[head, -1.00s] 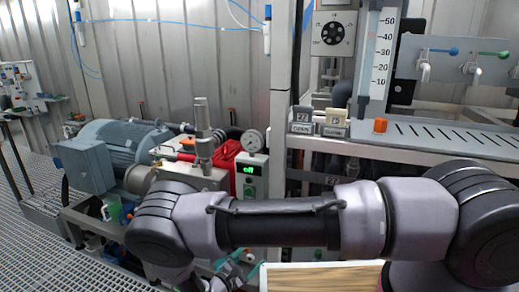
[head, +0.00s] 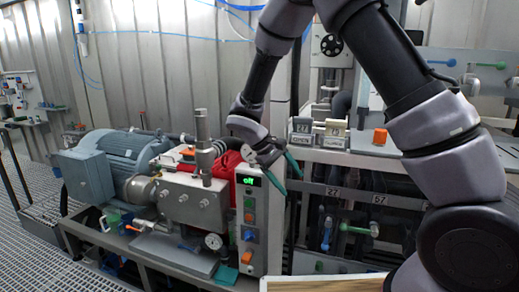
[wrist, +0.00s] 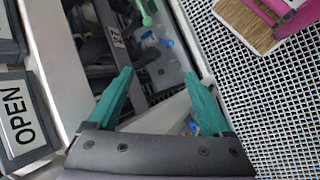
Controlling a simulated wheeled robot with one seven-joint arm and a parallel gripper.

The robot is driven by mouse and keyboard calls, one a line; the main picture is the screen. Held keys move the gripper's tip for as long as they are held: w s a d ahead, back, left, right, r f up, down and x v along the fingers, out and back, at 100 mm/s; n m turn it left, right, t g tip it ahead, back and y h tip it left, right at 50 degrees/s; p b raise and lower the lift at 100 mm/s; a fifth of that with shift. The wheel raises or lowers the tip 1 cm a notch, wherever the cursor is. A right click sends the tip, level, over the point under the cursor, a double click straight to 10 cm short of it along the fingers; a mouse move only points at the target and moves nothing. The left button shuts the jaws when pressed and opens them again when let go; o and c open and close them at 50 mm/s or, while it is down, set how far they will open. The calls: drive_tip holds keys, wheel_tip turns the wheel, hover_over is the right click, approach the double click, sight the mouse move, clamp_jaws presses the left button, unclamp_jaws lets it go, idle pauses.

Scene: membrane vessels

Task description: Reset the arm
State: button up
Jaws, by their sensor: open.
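My gripper (head: 291,183) hangs in front of the bench, right of the pump unit's display, with its two teal fingers pointing down and to the right. My arm rises from the lower right, bends above the top edge of the head view and comes down to the wrist. In the wrist view the teal fingers (wrist: 158,76) are spread wide with nothing between them. Beyond them are the bench's lower pipes and a blue-handled valve.
The pump's control box (head: 248,220) reads "off", close left of my gripper. Tag stands (head: 302,130) and an orange block (head: 380,136) sit on the bench shelf. An OPEN tag (wrist: 20,118) is near in the wrist view. Grating floor (wrist: 268,95) lies right.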

drive_tip(key=s+d+r+m+t+y, duration=0.2)
drive_tip(key=s+d+r, duration=0.3)
drive_tip(key=r, duration=0.4)
drive_tip(key=s+d+r+m+t+y, duration=0.2)
drive_tip(key=s+d+r+m+y, duration=0.2)
drive_tip(key=r, duration=0.5)
drive_tip(key=s+d+r+m+t+y, duration=0.2)
drive_tip(key=s+d+r+m+y, duration=0.1)
drive_tip(key=s+d+r+m, duration=0.2)
wheel_tip(320, 180, up, 4)
drive_tip(key=shift+s+d+r+t, duration=0.1)
drive_tip(key=shift+s+d+t, duration=0.3)
drive_tip(key=shift+s+d, duration=0.75)
